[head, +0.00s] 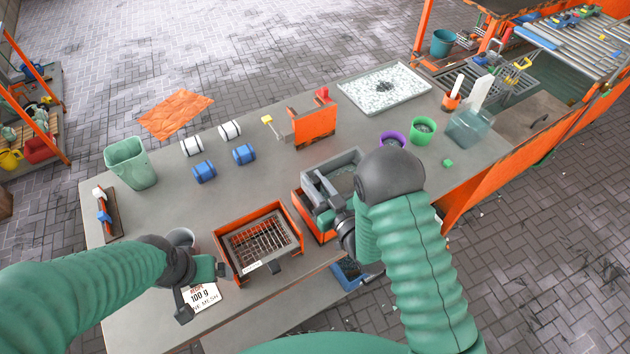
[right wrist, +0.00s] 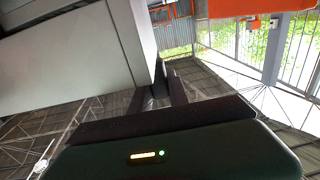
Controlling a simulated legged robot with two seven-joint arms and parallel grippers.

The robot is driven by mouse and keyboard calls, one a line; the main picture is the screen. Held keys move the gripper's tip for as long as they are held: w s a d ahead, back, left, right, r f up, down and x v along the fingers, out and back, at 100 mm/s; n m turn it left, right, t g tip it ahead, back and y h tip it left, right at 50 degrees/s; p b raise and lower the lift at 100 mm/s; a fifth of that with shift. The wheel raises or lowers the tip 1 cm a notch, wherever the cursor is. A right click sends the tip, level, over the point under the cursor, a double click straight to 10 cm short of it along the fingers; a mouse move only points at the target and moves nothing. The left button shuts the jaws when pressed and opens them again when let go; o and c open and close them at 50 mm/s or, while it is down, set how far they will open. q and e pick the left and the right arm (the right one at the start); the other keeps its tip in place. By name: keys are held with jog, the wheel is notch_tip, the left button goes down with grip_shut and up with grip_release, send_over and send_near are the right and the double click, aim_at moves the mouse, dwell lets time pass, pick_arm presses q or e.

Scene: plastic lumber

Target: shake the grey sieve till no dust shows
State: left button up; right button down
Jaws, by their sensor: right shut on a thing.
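The grey sieve (head: 318,178) is a box-like frame over an orange stand at the table's front middle; my right arm covers its right part. My right gripper (head: 338,214) is shut on the sieve at its near side. In the right wrist view the sieve's pale grey wall (right wrist: 75,60) fills the upper left, beside the fingers (right wrist: 163,88). The part between the fingers is hidden. I cannot tell whether dust shows inside the sieve. My left gripper (head: 202,288) is open and empty, above a white card (head: 203,298) reading "100 g" and "MESH".
An orange tray with a wire grid (head: 262,240) stands left of the sieve. A grey cup (head: 182,238) is behind my left gripper. Blue and white rolls (head: 204,171), a green bin (head: 130,163), purple and green cups (head: 393,140) and a speckled tray (head: 384,88) stand farther back.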

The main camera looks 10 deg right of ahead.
dwell(0.8)
jog(key=d, duration=0.1)
jog(key=w+d+b, duration=0.1)
jog(key=d, duration=0.1)
jog(key=shift+w, duration=0.15)
jog(key=shift+w+d, duration=0.1)
jog(key=shift+d, duration=0.2)
jog(key=c, duration=1.2)
grip_release()
jog(key=shift+c, duration=0.2)
jog(key=shift+a, duration=0.1)
